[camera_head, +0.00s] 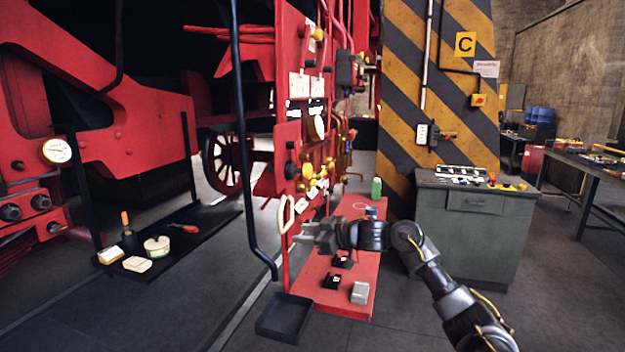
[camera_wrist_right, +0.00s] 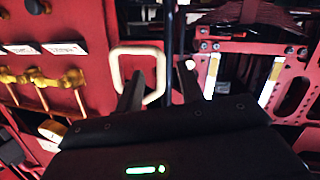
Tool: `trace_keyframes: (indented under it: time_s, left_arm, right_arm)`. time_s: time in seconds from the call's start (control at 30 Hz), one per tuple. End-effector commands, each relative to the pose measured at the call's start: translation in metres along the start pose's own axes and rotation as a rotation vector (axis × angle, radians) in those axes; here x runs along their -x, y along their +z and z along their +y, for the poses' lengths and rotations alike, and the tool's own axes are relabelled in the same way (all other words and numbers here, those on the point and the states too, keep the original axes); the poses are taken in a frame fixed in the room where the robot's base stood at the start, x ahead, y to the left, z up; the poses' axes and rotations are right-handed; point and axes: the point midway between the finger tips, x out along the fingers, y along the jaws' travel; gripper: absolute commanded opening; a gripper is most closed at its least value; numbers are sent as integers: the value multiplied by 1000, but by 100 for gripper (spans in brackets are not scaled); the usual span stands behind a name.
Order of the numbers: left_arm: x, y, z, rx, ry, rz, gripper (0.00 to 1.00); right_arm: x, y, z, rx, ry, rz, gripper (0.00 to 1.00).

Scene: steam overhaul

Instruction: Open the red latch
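A cream loop handle (camera_head: 286,213) hangs at the near edge of the red valve panel (camera_head: 288,150). I cannot tell for sure which part is the red latch. My right gripper (camera_head: 318,236) is at the panel's near edge, just below and right of the loop. In the right wrist view the loop (camera_wrist_right: 138,48) is straight ahead. The two dark fingertips of my right gripper (camera_wrist_right: 160,72) stand apart there, with the loop's right side in the gap between them. I cannot tell whether they touch it. My left gripper is out of view.
A red bench (camera_head: 345,305) with small black and grey parts lies below my right arm. A black tray (camera_head: 284,318) is on the floor. Brass valves (camera_head: 308,172) crowd the panel. A grey cabinet (camera_head: 470,225) stands at the right.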

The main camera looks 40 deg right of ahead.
Motion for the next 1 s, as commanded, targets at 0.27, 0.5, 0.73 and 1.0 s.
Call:
trace_keyframes:
  time_s: [0.27,0.5,0.73,1.0]
  left_arm:
    - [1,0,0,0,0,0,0]
    - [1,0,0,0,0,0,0]
    - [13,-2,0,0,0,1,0]
    - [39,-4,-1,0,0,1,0]
  right_arm:
    - [124,-143,83,-158,-134,197,38]
    - [152,-165,89,-199,-173,232,38]
    - [136,-172,87,-198,-175,235,38]
    - [87,-186,79,-198,-175,234,38]
